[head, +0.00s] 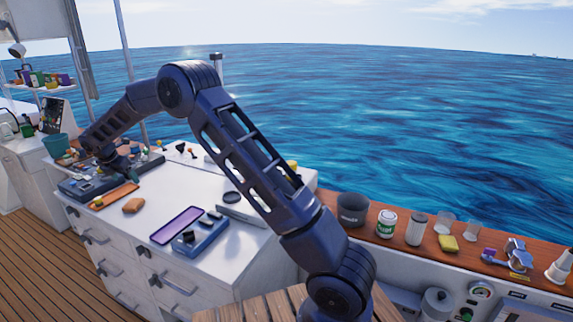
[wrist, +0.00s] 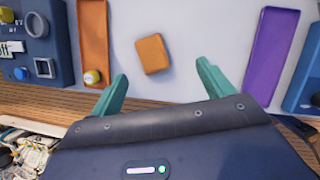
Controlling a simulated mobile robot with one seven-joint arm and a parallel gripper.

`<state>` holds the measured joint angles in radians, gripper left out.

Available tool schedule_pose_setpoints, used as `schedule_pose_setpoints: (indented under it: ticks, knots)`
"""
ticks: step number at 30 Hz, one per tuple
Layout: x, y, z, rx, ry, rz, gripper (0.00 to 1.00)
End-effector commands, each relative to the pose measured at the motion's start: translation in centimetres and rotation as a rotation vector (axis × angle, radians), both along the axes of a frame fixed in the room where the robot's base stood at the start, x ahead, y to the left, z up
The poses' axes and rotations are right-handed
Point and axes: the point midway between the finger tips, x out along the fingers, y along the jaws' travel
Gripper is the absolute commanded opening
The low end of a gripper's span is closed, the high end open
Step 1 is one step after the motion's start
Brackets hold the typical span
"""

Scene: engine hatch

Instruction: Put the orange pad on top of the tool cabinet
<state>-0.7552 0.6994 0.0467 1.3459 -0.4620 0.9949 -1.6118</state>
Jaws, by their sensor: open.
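The orange pad (head: 133,206) is a small rounded block lying flat on the white top of a cabinet with drawers (head: 215,265); I cannot tell whether this is the tool cabinet. In the wrist view the pad (wrist: 152,54) shows whole, ahead of and between the lines of my fingers. My gripper (wrist: 162,72) is open and empty, with its two teal fingers apart and the pad beyond their tips. In the head view my arm reaches to the far left of the cabinet, where its end is small and hard to make out.
A dark blue panel (wrist: 34,42) is farther left, a blue block (head: 200,236) farther right. White surface around the pad is clear.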

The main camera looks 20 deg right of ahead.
Motion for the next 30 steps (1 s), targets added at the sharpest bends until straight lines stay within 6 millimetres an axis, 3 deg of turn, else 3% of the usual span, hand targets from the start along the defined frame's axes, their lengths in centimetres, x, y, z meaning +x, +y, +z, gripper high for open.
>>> schedule_pose_setpoints:
  ticks: [3, 14, 21, 30]
  knots:
    - [0.2, -4.7, 3.9, 0.053, -0.014, -0.13, 0.8]
    - [-2.1, -18.3, 12.9, 0.219, -0.048, -0.543, 0.8]
    - [-5.7, -26.9, 17.4, 0.328, -0.074, -0.817, 0.8]
    - [-11.9, -36.7, 21.1, 0.465, -0.106, -1.161, 0.8]
